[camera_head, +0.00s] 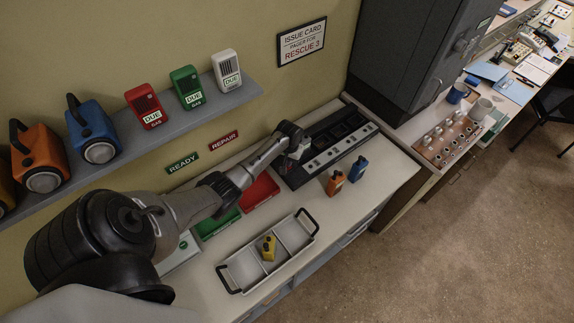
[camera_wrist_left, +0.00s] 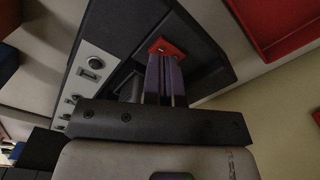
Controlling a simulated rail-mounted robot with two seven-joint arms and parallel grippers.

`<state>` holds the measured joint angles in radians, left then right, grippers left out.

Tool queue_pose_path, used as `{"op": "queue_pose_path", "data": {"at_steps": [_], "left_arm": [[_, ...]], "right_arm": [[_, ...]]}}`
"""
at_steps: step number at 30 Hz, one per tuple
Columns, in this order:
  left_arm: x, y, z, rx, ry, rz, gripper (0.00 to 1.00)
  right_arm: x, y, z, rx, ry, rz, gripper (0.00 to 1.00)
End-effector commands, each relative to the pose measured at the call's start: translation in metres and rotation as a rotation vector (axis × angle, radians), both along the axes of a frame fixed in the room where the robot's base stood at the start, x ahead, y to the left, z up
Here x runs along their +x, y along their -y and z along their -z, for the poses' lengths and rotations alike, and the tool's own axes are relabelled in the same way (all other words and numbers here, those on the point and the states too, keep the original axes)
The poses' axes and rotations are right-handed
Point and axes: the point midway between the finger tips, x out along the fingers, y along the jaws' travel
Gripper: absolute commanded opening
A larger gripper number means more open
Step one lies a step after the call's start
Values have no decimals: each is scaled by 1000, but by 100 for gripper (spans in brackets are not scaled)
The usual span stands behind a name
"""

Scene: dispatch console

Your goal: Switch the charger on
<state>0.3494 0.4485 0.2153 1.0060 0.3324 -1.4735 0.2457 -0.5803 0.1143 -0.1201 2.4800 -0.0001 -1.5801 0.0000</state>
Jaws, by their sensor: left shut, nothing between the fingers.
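The charger (camera_head: 316,157) is a long black unit with several bays and a pale front strip, against the wall at the back of the worktop. In the left wrist view its dark body (camera_wrist_left: 196,45) and pale strip (camera_wrist_left: 88,68) fill the upper middle. A small red switch (camera_wrist_left: 166,46) sits on it just beyond my left fingertips. My left gripper (camera_head: 297,156) is shut and empty at the near left end of the charger, and its fingers (camera_wrist_left: 165,62) point at the red switch. I cannot tell whether they touch it or which way it is set.
An orange device (camera_head: 335,184) and a blue one (camera_head: 358,169) stand in front of the charger. A red tray (camera_head: 260,191) and a green tray (camera_head: 219,222) lie left of it. A grey divided tray (camera_head: 241,269) holds a yellow device (camera_head: 268,248). A shelf (camera_head: 236,98) runs above.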

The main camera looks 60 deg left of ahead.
Motion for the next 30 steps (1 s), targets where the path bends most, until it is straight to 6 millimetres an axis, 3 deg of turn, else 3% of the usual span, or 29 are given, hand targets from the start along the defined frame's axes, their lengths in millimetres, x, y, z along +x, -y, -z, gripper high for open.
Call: {"op": "queue_pose_path", "data": {"at_steps": [30], "left_arm": [[0,0,15,0,0,0,0]], "right_arm": [[0,1,10,-4,1,-2,43]]}}
